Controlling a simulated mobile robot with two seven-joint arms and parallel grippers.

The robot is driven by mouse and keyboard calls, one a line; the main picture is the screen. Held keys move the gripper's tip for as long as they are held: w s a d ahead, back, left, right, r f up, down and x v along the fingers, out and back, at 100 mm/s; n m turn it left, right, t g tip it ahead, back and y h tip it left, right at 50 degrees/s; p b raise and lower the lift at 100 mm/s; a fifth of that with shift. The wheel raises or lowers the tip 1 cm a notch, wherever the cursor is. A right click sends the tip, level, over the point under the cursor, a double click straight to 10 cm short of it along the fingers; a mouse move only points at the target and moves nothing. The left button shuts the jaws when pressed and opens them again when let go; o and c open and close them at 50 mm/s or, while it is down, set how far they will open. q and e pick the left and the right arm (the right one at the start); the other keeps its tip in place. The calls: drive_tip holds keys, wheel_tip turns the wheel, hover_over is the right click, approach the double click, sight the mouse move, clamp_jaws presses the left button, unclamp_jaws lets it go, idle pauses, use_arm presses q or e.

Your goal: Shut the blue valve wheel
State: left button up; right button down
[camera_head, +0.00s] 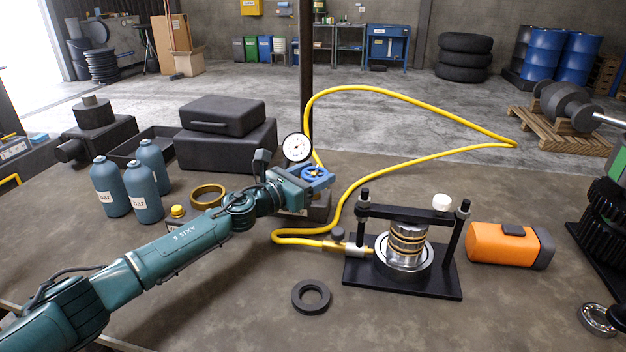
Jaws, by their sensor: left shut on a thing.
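The blue valve wheel (314,173) sits below and to the right of a round white-faced gauge (296,147). My left arm reaches in from the lower left, and my left gripper (308,176) is at the wheel, shut on it. The fingers and the wheel overlap, so the exact grip is partly hidden. A yellow hose (345,215) runs close by the wheel. My right gripper does not show.
A black press frame (402,284) with a stacked metal cylinder (407,243) stands right of the hose. An orange container (505,245), a dark ring (311,296), blue-grey bottles (142,192) and a brass ring (207,196) lie around.

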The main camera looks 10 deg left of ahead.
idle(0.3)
use_arm(q)
drive_tip(key=o, duration=1)
drive_tip(key=b+v, duration=0.2)
drive_tip(key=v, duration=1.1)
drive_tip(key=shift+a, duration=0.15)
